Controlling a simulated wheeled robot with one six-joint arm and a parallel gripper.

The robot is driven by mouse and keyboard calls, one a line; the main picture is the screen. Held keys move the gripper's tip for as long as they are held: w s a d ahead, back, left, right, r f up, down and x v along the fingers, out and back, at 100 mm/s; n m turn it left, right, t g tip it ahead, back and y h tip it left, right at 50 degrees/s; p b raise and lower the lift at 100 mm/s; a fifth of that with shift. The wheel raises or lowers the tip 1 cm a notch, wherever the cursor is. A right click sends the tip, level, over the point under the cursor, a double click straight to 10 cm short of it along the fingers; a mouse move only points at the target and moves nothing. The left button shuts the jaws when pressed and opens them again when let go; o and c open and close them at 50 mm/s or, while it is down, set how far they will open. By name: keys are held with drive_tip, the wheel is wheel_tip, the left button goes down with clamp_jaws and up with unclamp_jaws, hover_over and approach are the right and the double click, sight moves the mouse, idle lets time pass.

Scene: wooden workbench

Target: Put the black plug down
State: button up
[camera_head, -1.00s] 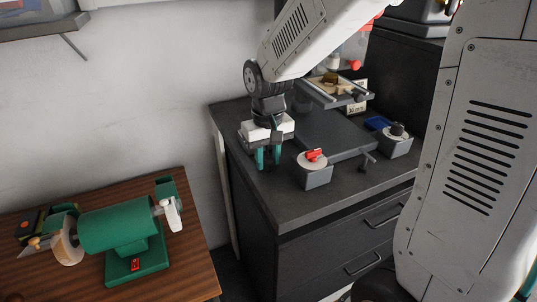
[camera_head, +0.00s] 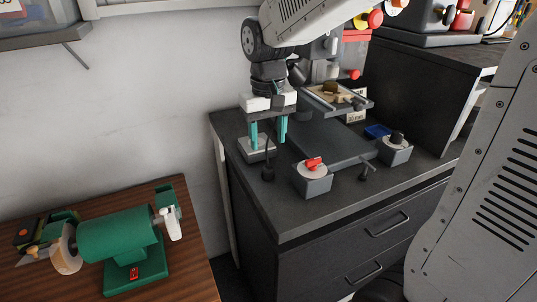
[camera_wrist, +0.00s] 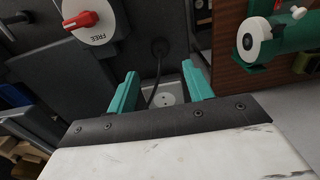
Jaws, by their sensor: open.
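The black plug (camera_head: 268,173) stands on the dark cabinet top, near its front left edge, with its cable rising behind it. The plug also shows in the wrist view (camera_wrist: 160,47), past my fingertips and apart from them. My gripper (camera_head: 269,138) has its two teal fingers spread and empty, above and behind the plug. In the wrist view, my gripper (camera_wrist: 160,76) shows the cable and a pale socket box (camera_wrist: 168,92) between its fingers. The same socket box (camera_head: 257,153) sits beneath the fingers in the head view.
A grey box with a red switch (camera_head: 314,175) stands right of the plug. A second box with a black knob (camera_head: 396,148) and a machine with a flat dark base (camera_head: 325,138) are farther right. A green grinder (camera_head: 125,245) sits on the separate wooden bench.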

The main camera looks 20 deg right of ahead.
wheel_tip(320, 180, up, 4)
drive_tip(key=s+d, duration=0.1)
drive_tip(key=s, duration=1)
drive_tip(key=s+d+f+t, duration=0.1)
drive_tip(key=s+d, duration=0.1)
drive_tip(key=s, duration=0.9)
drive_tip(key=shift+d+f, duration=0.15)
drive_tip(key=shift+f, duration=0.15)
